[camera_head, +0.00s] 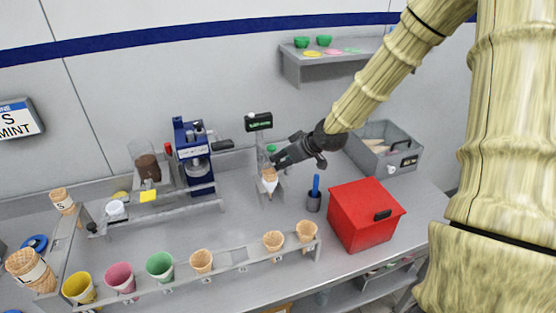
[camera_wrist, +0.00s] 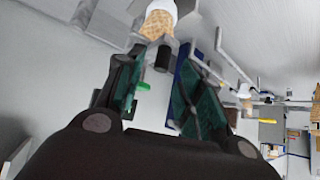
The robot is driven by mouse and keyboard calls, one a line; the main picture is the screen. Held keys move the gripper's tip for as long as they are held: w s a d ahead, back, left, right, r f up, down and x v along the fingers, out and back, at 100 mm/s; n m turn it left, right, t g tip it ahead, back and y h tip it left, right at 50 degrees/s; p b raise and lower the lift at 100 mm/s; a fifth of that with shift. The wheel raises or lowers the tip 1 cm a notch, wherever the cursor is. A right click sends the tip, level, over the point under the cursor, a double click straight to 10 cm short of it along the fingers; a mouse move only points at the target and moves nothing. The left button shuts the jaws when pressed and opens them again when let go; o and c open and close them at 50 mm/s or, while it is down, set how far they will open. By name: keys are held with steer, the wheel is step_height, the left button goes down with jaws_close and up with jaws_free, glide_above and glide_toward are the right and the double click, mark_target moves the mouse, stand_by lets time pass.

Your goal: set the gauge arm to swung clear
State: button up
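A cone station (camera_head: 264,165) with a small green-lit display (camera_head: 259,121) on its post stands at the middle of the counter. A waffle cone in a white sleeve (camera_head: 270,178) is held in it; the cone also shows at the top of the wrist view (camera_wrist: 156,22). My gripper (camera_head: 278,159) is beside the station's upper part, just above and right of the cone. In the wrist view its fingers (camera_wrist: 163,66) are apart, with a dark cylindrical knob (camera_wrist: 163,57) between or just beyond their tips. It may belong to the gauge arm; contact cannot be told. The gauge arm's setting is unclear.
A red box (camera_head: 362,222) and a blue-handled tool in a cup (camera_head: 314,198) stand right of the station. A grey bin (camera_head: 385,150) is behind. A blue machine (camera_head: 194,155) stands left. A rack of cones and cups (camera_head: 215,267) lines the front.

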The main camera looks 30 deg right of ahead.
mark_target(278, 161)
steer(key=shift+p+x, duration=0.45)
steer(key=shift+x, duration=1.25)
steer(key=shift+w, duration=0.1)
steer(key=shift+c, duration=0.2)
jaws_close()
